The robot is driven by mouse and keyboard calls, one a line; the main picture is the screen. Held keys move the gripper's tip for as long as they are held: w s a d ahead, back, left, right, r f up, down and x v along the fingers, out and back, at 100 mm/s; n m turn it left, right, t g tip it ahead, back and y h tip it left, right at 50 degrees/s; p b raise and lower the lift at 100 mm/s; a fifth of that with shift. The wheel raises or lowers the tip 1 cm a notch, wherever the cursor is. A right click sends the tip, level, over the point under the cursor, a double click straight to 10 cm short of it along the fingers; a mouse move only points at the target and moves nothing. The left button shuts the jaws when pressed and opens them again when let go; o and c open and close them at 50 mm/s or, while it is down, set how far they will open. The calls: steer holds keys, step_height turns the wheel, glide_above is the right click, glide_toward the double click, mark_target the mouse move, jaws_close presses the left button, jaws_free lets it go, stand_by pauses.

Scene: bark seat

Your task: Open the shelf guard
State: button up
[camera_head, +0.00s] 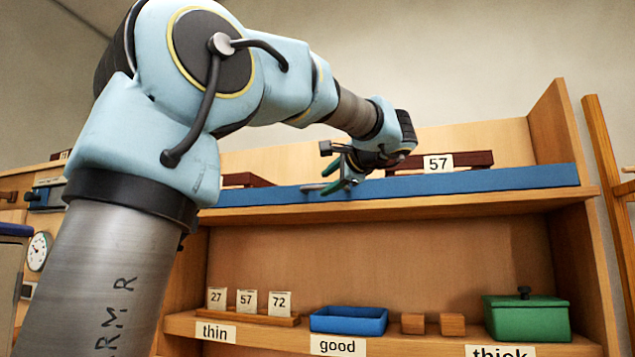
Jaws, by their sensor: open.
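A long blue board, which looks like the shelf guard (480,183), runs along the front edge of the upper shelf (400,208). It stands upright along that edge. My gripper (330,178) is in front of the board's left-middle part, with its fingers pointing left and down. The jaws are open with nothing seen between them. I cannot tell whether a finger touches the board. My arm hides the board's left end.
Dark red racks stand behind the board, one with a "57" card (438,163). The lower shelf holds number cards (248,301), a blue tray (348,320), two wooden blocks (452,324) and a green lidded box (527,318). A wooden post (606,170) stands at right.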

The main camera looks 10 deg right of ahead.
mark_target(322, 186)
steer(key=shift+p+x, duration=0.75)
steer(key=shift+x, duration=1.55)
steer(key=shift+d, duration=0.1)
jaws_close()
